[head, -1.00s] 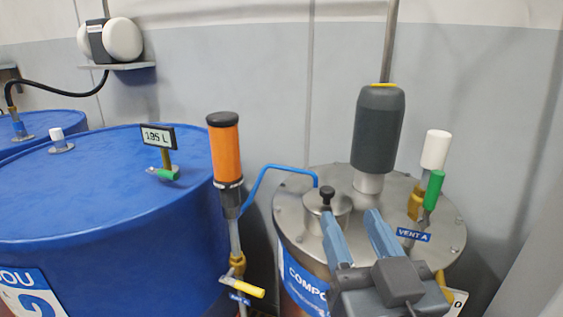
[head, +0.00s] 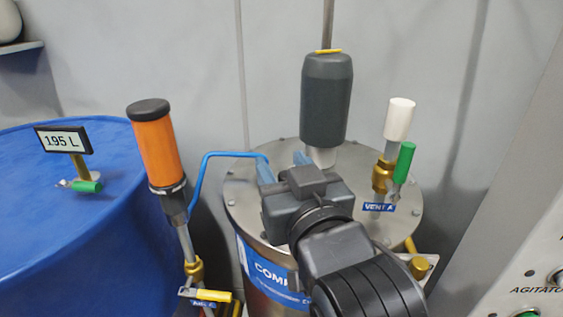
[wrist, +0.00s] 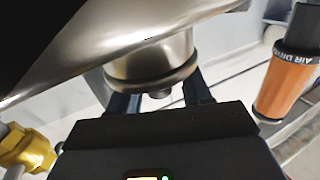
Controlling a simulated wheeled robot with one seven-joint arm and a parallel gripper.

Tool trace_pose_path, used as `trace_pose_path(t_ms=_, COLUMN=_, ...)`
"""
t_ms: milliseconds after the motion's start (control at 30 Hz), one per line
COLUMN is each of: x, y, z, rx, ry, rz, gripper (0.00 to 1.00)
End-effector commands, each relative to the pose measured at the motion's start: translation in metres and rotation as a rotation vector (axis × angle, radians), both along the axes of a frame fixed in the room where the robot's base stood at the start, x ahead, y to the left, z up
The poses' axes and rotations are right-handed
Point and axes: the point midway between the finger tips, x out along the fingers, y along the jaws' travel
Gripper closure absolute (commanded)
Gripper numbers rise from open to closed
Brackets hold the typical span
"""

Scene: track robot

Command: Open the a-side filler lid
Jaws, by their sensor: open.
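The steel tank (head: 240,195) with a round metal top stands at centre right in the head view. My gripper (head: 283,165) is over its left part, fingers open and pointing away from the camera. It hides the a-side filler lid in the head view. In the wrist view, the filler lid (wrist: 150,62) is a short metal cylinder that looks upside down. Its small dark knob (wrist: 160,93) shows between my open gripper fingers (wrist: 158,92). I cannot tell whether the fingers touch the knob. The lid appears seated on the tank top.
A dark grey motor (head: 326,100) rises just behind my gripper. A green-handled vent valve (head: 403,163) with a white cap stands at right. An orange air dryer (head: 157,150) and blue hose (head: 198,180) are at left, beside a blue drum (head: 110,240). A panel (head: 520,290) stands lower right.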

Motion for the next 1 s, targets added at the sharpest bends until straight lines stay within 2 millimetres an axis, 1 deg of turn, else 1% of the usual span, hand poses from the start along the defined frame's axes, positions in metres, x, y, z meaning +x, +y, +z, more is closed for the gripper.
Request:
trace_pose_path(t_ms=100, x=0.0054, y=0.0026, z=0.0005, rx=0.002, ry=0.001, rz=0.001, gripper=0.51)
trace_pose_path(t_ms=367, x=0.0063, y=0.0028, z=0.0001, rx=0.001, ry=-0.001, rz=0.001, gripper=0.51)
trace_pose_path(t_ms=867, x=0.006, y=0.0027, z=0.0001, rx=0.001, ry=-0.001, rz=0.001, gripper=0.99)
trace_pose_path(t_ms=1000, x=0.006, y=0.0027, z=0.0001, rx=0.001, ry=-0.001, rz=0.001, gripper=1.0)
